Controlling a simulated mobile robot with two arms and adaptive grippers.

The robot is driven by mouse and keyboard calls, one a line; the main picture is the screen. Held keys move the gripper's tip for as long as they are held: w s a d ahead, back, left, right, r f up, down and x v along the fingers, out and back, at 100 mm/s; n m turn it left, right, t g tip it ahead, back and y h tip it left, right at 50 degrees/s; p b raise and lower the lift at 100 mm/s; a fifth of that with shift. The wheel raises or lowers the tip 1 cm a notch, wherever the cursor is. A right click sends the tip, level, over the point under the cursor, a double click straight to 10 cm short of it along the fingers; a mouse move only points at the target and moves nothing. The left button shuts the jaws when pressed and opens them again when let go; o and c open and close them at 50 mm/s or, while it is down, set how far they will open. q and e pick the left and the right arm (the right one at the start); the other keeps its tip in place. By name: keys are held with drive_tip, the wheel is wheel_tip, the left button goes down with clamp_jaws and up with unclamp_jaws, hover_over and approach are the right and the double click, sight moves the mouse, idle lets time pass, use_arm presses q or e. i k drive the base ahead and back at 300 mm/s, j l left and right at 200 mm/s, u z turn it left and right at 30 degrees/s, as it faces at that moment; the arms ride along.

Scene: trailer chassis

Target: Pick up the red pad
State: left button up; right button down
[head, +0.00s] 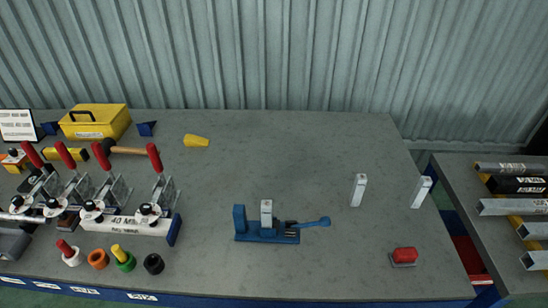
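The red pad (404,254) sits at the front right of the grey worktable (330,150) in the head view. It is a small red block on a thin grey base, close to the table's front right corner. Neither of my grippers shows in the head view, so I cannot see where they are relative to the pad. Nothing covers the pad.
Two pale upright blocks stand behind the pad, one at left (358,190) and one at right (421,192). A blue vise-like fixture (268,232) stands at centre front. Red-handled clamps (112,187) crowd the left. A rack of metal bars (510,207) is at right.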

sight(406, 257)
drive_tip(key=k+l+z, duration=0.1)
drive_tip(key=z, duration=0.9)
drive_tip(key=i+l, duration=0.05)
